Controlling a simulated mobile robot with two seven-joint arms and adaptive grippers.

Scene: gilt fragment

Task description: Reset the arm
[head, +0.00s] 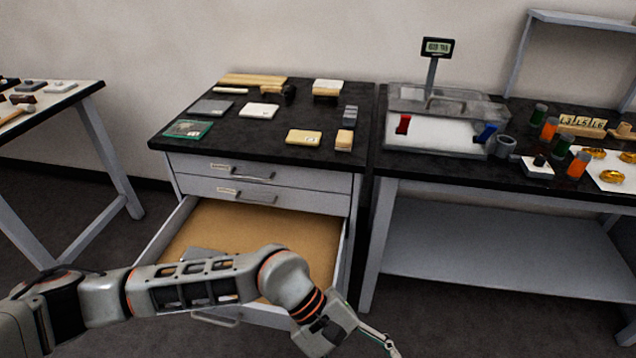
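My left arm (205,285) comes in from the lower left and stretches across the front of the open drawer (290,225). Its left gripper (383,342) is at the bottom edge of the head view, right of the drawer and over the floor. One thin finger shows; I cannot tell whether the gripper is open or shut. Nothing held by it can be made out. The arm hides part of the drawer's inside and front. My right gripper is not in view.
The drawer belongs to a cabinet (235,128) with small blocks and plates on its black top. Two closed drawers are above the open one. Right stands a table (470,172) with a scale (440,135), jars and gold pieces. Another table (70,95) is at left.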

